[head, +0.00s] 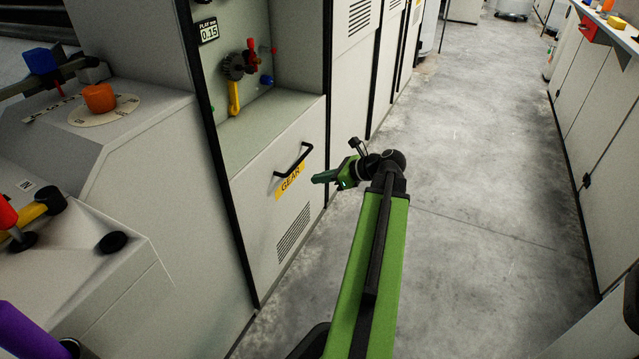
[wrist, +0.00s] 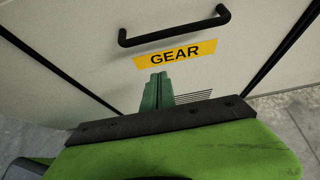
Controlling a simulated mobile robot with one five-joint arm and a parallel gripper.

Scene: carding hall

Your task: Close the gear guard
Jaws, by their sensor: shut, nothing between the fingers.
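The gear guard (head: 262,212) is a pale panel low on the machine at the middle left, with a black bar handle (head: 293,159), a yellow label reading GEAR (head: 289,182) and vent slots. In the wrist view the handle (wrist: 174,27) and label (wrist: 175,54) are above the fingers. My gripper (head: 316,179) is shut and empty, just to the right of the label in the head view. In the wrist view its green fingertips (wrist: 158,76) are together, pointing at the panel below the label. I cannot tell whether they touch it.
Above the panel is a recess with a dark gear (head: 234,66), a yellow lever (head: 234,98) and a red knob. A console with an orange knob (head: 99,97) stands at left. Grey cabinets (head: 600,130) line the right. The concrete aisle (head: 480,150) between is clear.

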